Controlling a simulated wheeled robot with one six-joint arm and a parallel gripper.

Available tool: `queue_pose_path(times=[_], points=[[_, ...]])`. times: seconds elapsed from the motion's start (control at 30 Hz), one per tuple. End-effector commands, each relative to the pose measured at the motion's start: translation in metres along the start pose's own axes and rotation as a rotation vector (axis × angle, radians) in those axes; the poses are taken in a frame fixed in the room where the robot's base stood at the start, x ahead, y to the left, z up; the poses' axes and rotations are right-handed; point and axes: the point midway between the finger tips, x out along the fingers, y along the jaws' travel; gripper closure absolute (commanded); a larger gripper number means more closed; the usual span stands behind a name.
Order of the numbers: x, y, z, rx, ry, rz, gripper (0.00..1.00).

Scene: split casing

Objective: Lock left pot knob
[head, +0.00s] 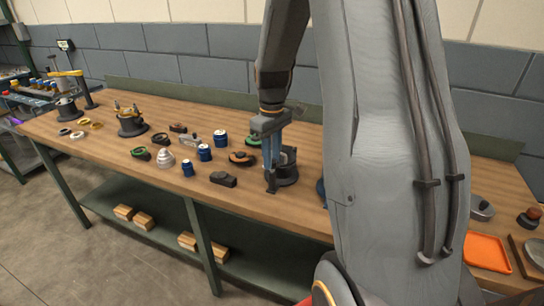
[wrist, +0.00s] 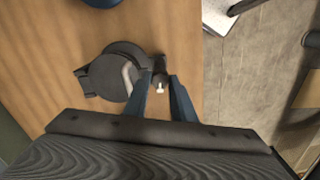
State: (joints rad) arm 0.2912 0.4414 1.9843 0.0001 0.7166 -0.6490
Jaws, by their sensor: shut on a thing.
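A dark, squat round pot (head: 288,175) stands upright on the workbench near its front edge. In the wrist view the same pot (wrist: 108,78) shows from above, with a pale curved handle on its right side and a small side knob with a light tip (wrist: 160,88). My gripper (head: 269,184) reaches down beside the pot's left side in the head view. In the wrist view its two blue-grey fingers (wrist: 161,84) stand on either side of the knob and are shut on it. The exact contact at the fingertips is hard to see.
An orange tray (head: 486,252) lies at the right. The bench's front edge is close to my gripper.

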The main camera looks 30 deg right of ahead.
Motion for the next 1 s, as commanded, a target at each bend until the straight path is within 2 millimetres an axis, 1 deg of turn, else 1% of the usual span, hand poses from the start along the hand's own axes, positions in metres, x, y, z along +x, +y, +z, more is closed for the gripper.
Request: queue_pose_path(times=[1.0], points=[[-0.0017, 0.0019, -0.0001, 0.948, 0.003, 0.001, 0.99]])
